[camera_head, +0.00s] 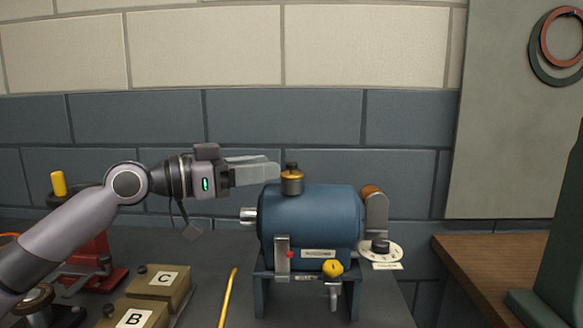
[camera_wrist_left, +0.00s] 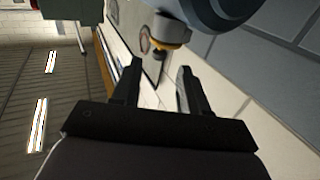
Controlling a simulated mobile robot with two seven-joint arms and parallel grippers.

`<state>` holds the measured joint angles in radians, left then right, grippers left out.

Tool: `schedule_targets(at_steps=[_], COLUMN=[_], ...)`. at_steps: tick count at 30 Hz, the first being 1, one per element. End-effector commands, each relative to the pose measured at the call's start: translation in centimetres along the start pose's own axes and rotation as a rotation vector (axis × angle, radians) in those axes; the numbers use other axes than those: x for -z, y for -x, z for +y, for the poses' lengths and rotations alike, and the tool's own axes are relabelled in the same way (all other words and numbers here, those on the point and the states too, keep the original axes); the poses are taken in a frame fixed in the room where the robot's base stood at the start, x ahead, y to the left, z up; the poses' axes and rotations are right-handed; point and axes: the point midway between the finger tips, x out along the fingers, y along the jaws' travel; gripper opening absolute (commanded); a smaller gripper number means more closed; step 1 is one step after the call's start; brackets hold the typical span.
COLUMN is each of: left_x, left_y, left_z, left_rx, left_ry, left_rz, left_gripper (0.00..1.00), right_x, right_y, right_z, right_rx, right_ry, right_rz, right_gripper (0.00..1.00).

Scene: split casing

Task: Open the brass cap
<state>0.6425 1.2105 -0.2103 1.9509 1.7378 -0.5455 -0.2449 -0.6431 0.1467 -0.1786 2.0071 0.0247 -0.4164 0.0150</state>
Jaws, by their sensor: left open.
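The brass cap (camera_head: 292,186), a short gold cylinder with a dark knob on top, stands upright on the blue casing (camera_head: 310,222). My left gripper (camera_head: 272,170) comes in from the left with its fingers level. Its tips are just left of the cap, at about its height, and nothing is between them. In the left wrist view the two dark fingers (camera_wrist_left: 160,75) are spread apart. The blue casing (camera_wrist_left: 222,8) fills the top there, with a grey and orange-banded part beside it; I cannot tell for sure whether that is the cap. My right gripper is out of view.
The casing's stand carries a yellow knob (camera_head: 332,268) and a white dial (camera_head: 381,250) at its right. Boxes marked B (camera_head: 134,318) and C (camera_head: 163,280), a yellow rod (camera_head: 228,298) and a red vise (camera_head: 95,268) are at the left. A wooden table (camera_head: 490,265) is at the right.

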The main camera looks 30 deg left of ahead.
Motion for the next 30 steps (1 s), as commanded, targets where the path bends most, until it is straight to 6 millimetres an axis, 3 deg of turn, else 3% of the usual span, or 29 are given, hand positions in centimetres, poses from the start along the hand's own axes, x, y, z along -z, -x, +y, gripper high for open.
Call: schedule_targets(at_steps=[5,13,26,27,30], left_x=[0.6,0.4,0.1,0.1,0.1], left_y=[-2.1,-5.3,-6.3,-6.3,-6.3], left_z=[0.1,0.1,0.1,0.1,0.1], left_rx=[-0.003,-0.001,0.0,0.0,0.0], left_ry=[0.0,0.001,-0.001,-0.001,-0.001], left_rz=[0.003,0.003,0.0,0.0,0.0], left_gripper=[0.44,0.44,0.44,0.37,0.05], right_x=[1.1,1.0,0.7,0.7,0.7], right_y=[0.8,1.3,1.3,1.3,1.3], right_z=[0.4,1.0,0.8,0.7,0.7], right_rx=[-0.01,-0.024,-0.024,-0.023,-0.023], right_ry=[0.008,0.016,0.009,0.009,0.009], right_rz=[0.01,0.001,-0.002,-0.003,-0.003], right_gripper=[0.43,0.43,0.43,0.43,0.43])
